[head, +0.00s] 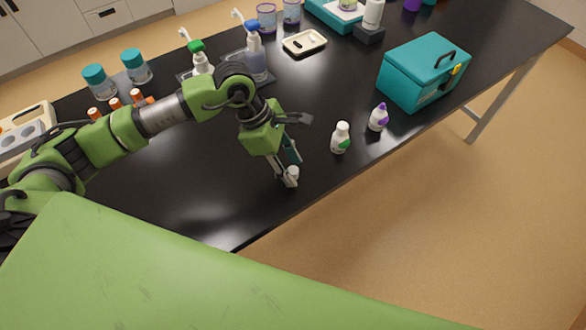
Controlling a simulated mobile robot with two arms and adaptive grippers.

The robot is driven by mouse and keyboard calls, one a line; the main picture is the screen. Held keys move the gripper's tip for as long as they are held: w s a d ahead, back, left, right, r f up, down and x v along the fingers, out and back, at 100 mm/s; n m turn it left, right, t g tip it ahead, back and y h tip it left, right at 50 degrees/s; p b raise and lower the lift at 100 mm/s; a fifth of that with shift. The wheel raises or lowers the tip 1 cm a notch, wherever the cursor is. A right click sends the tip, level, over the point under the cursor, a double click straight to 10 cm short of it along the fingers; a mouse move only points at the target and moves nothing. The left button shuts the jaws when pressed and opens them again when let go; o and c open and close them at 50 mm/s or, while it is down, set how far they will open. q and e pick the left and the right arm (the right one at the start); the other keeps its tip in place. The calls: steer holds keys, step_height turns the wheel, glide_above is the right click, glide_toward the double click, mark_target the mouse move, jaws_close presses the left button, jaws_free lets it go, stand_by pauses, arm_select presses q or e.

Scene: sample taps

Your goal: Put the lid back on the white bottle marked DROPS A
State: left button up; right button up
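A white bottle with a green label (341,138) stands upright near the table's front edge. A similar white bottle with a purple label (379,117) stands behind it to the right. The lettering is too small to read, so I cannot tell which is DROPS A. My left gripper (290,171) points down at the table, left of the green-labelled bottle and apart from it. A small white piece (293,173), possibly the lid, shows at its fingertips. I cannot tell whether the fingers grip it or only stand around it. My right gripper is not in view.
A teal case (423,72) stands to the right on the black table (190,190). Pump bottles (256,58), teal-lidded jars (136,66) and a cream tray (304,43) stand toward the back. Orange-capped vials (115,103) stand beside my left arm. The table's front edge is close to the gripper.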

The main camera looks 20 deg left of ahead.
arm_select(q)
steer(key=c, duration=0.7)
steer(key=shift+r, duration=0.1)
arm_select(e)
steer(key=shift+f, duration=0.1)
arm_select(q)
steer(key=shift+r+b, duration=0.55)
steer(key=w+a+r+b, duration=0.1)
steer(key=a+r, duration=0.3)
steer(key=w+a+r+b, duration=0.2)
steer(key=a+r, duration=0.1)
steer(key=a, duration=0.1)
steer(key=w+a+r+b, duration=0.2)
steer(key=a+r, duration=0.2)
steer(key=a, duration=0.1)
steer(key=shift+w+r, duration=0.25)
steer(key=shift+r, duration=0.1)
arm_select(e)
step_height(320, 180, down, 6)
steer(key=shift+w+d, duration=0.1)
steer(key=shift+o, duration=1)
